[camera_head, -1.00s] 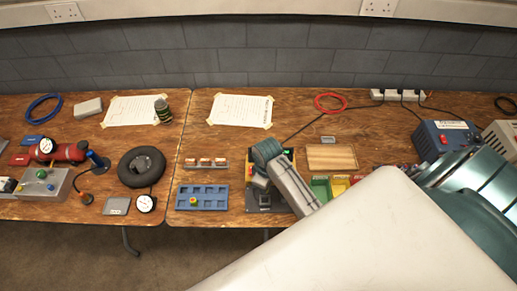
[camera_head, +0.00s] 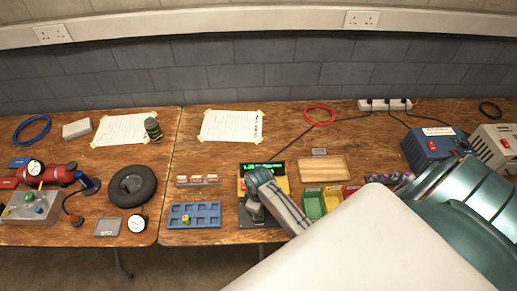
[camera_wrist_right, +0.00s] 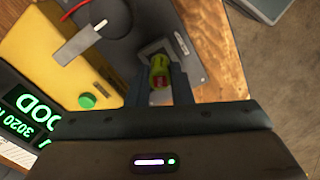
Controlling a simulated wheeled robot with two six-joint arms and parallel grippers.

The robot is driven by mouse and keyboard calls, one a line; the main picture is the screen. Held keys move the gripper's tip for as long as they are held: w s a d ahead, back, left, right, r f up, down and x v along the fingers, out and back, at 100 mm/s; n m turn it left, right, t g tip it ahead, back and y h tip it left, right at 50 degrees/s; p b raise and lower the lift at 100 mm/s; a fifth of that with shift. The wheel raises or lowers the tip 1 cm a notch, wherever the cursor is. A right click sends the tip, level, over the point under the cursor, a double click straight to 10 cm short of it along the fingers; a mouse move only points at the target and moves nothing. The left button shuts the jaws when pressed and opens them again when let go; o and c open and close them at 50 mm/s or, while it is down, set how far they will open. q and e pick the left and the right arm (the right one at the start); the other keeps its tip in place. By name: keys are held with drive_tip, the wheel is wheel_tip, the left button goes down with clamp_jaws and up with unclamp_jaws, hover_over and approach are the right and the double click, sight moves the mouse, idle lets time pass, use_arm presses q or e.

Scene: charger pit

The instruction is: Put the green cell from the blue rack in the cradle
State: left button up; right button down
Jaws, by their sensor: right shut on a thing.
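My right gripper (camera_wrist_right: 161,76) is shut on a green-yellow cell (camera_wrist_right: 159,66) with a red part. It also shows in the head view (camera_head: 254,212), at the front of the yellow charger. A grey square cradle (camera_wrist_right: 147,50) on a dark plate lies at the cell's far end in the right wrist view. I cannot tell whether the cell is inside it or just above it. The blue rack (camera_head: 207,209) stands left of the charger, and a small yellow-green cell (camera_head: 186,219) sits in its front row. My left gripper is not in view.
The yellow charger (camera_wrist_right: 62,60) has a green button (camera_wrist_right: 87,100) and a lit display (camera_wrist_right: 30,110). A holder with several orange-white cells (camera_head: 198,180) stands behind the rack. Green and yellow bins (camera_head: 314,205) and a wooden board (camera_head: 322,168) lie to the right.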

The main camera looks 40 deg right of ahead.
drive_tip(key=shift+f, duration=0.75)
drive_tip(key=shift+f, duration=0.3)
idle(1.0)
drive_tip(key=c, duration=1.2)
unclamp_jaws()
drive_tip(key=shift+r, duration=0.15)
drive_tip(key=shift+r, duration=3.35)
